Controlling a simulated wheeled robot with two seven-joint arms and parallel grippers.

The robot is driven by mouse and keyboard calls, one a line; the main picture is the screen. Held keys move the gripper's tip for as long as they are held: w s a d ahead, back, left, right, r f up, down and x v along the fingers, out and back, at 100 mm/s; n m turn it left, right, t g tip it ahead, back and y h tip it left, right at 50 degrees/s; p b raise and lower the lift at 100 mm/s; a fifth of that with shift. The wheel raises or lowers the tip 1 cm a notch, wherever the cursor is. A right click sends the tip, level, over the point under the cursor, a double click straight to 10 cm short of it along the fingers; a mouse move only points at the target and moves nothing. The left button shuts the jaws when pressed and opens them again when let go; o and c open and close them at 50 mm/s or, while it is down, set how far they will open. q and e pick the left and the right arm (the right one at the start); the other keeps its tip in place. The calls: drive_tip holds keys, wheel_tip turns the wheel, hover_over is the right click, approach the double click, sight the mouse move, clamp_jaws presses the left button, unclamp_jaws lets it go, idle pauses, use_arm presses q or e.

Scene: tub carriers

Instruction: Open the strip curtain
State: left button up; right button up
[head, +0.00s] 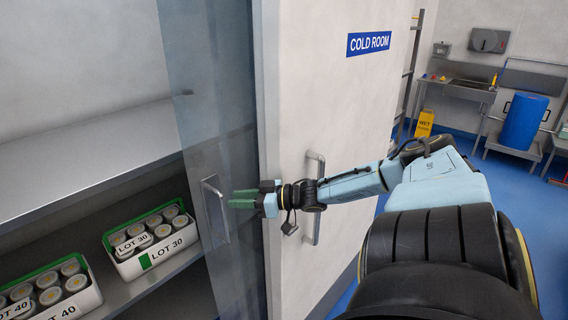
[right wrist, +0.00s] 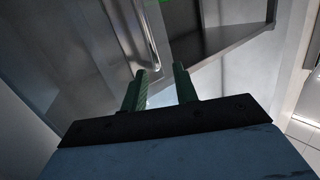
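The strip curtain (head: 200,85) is a clear bluish sheet hanging in the doorway at the left of the head view, with a metal handle plate (head: 214,207) on it. In the right wrist view the translucent sheet (right wrist: 95,60) fills the upper left. My right gripper (head: 236,197) has green fingers pointing left, close to the handle plate. I cannot tell whether a finger touches the curtain. My left gripper is not in view.
A blue drum (head: 524,120) and yellow sign (head: 425,123) are far right.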

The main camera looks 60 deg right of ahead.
drive_tip(key=f+v, duration=0.1)
drive_tip(key=v, duration=1)
drive_tip(key=shift+s+f, duration=0.25)
drive_tip(key=shift+s, duration=0.05)
idle(0.4)
drive_tip(key=shift+d, duration=0.1)
idle(0.3)
